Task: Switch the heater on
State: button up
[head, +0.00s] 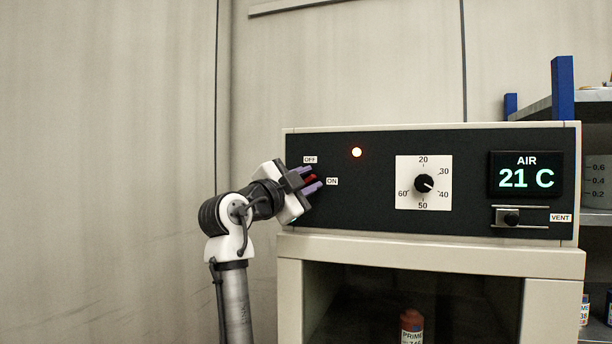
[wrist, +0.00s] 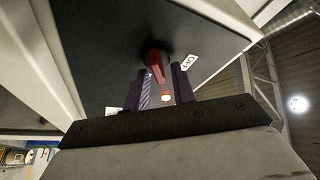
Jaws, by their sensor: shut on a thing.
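The heater's control panel (head: 380,205) is a black front on a pale cabinet. Its red switch handle (head: 311,178) sits between an OFF label (head: 310,160) and an ON label (head: 332,181). My gripper (head: 311,180), with purple fingers, is shut on the red handle. In the wrist view the handle (wrist: 156,66) stands between the two fingers (wrist: 164,88), with the OFF label (wrist: 188,66) to its right. The gripper partly hides the handle, so its exact position is hard to tell. An orange-white lamp (head: 357,152) on the panel is lit.
Right of the switch are a round temperature dial (head: 424,183) pointing near 40, a display (head: 526,176) reading AIR 21 C, and a vent slider (head: 511,217). Shelving (head: 562,90) stands at the right.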

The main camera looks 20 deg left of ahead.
jog(key=m+g+p, duration=0.1)
jog(key=m, duration=0.2)
jog(key=m+g+p, duration=0.1)
jog(key=m+p, duration=0.1)
jog(key=m, duration=0.2)
jog(key=shift+f+g, duration=0.1)
jog(key=shift+g, duration=0.3)
dwell(0.3)
jog(key=o, duration=0.6)
jog(key=shift+o, duration=0.2)
jog(key=shift+w+a, duration=0.1)
jog(key=b+v, duration=0.4)
jog(key=v, duration=0.9)
jog(key=shift+s, duration=0.4)
jog(key=shift+a, duration=0.15)
